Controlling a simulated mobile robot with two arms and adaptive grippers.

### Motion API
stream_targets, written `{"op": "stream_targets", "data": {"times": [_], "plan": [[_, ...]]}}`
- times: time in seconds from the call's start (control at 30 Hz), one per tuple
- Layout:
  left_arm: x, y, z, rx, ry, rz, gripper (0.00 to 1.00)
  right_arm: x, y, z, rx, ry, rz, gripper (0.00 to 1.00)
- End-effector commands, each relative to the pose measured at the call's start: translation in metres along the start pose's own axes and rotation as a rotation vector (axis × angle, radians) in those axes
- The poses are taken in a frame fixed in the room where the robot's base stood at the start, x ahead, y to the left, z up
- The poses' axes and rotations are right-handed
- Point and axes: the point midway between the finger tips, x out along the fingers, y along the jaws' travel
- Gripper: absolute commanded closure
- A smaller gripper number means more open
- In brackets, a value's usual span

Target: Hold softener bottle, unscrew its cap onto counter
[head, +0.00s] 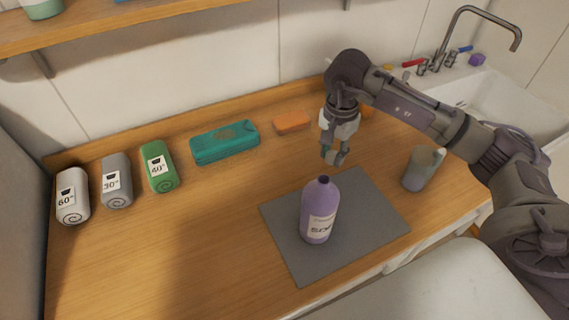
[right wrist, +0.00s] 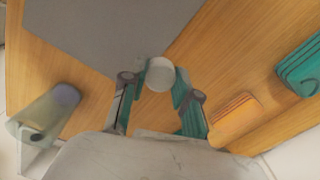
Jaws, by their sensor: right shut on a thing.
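The purple softener bottle (head: 319,212) stands upright on the grey mat (head: 365,215) in the head view, with nothing holding it. Its narrow top shows a dark purple neck with no pale cap on it. My right gripper (head: 335,157) is behind the bottle and above the counter, apart from it, pointing down. In the right wrist view its fingers (right wrist: 160,95) are shut on a round whitish cap (right wrist: 160,74). The cap is hard to make out in the head view. The bottle does not show in the right wrist view. My left gripper is not in view.
A grey-green jug (head: 421,168) stands right of the mat. A teal box (head: 224,142) and an orange sponge (head: 292,123) lie at the back. White, grey and green rolled packs (head: 159,166) stand at left. A sink (head: 495,100) is at right. The counter's left front is clear.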

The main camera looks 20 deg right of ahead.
Motion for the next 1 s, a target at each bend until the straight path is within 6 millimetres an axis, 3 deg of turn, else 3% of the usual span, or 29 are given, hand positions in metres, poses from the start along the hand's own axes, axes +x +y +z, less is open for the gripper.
{"op": "stream_targets", "data": {"times": [0.2,0.4,0.57,0.8,1.0], "plan": [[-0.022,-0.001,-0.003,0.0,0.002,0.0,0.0,0.026,-0.048,0.02,-0.003,-0.006,0.001,1.0],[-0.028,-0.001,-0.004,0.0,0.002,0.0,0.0,0.043,-0.07,0.028,-0.003,-0.002,0.0,1.0],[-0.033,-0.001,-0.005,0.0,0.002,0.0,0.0,0.052,-0.072,0.029,-0.002,-0.002,0.003,1.0],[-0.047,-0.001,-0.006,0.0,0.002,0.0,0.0,0.083,-0.072,0.029,-0.002,-0.002,0.001,1.0],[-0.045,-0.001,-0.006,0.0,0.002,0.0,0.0,0.086,-0.072,0.028,-0.003,0.0,-0.001,1.0]]}}
